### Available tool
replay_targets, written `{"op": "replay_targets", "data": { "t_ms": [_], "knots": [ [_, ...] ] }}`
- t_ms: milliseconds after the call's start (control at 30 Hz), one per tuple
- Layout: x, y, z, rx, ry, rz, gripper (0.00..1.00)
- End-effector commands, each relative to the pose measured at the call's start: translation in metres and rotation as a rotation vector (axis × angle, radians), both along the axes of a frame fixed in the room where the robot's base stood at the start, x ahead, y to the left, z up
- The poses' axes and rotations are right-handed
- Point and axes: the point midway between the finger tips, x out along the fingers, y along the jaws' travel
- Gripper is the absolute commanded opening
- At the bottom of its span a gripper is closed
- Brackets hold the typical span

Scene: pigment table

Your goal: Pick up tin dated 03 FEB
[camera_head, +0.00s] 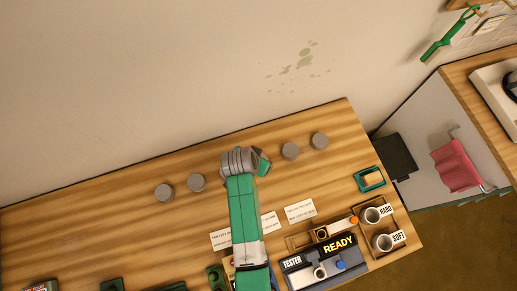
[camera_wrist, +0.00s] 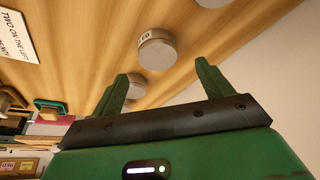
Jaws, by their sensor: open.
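Several grey round tins stand along the back of the table, two left of my arm (camera_head: 164,193) (camera_head: 196,182) and two right of it (camera_head: 291,151) (camera_head: 320,141). In the wrist view one tin (camera_wrist: 158,54) lies beyond my fingertips, with a white label on its side. Its date is too small and partly turned away to read. Another tin (camera_wrist: 135,90) shows near the left finger, and a third (camera_wrist: 212,3) is cut off at the top edge. My gripper (camera_wrist: 162,72) is open and empty, with its green fingers apart. In the head view it is mostly hidden by my wrist.
White note cards (camera_head: 299,211) lie mid-table; one (camera_wrist: 14,36) reads "TWO ON THE LEFT". A green frame (camera_head: 370,179) lies near the right edge.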

Motion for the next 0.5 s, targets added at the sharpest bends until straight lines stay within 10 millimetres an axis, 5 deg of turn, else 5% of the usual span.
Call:
{"op": "replay_targets", "data": {
  "t_ms": [200, 500],
  "knots": [
    [0.010, -0.009, -0.036, -0.001, 0.003, -0.001, 0.78],
    [0.013, -0.011, -0.046, 0.000, 0.001, 0.000, 0.78]
  ]
}}
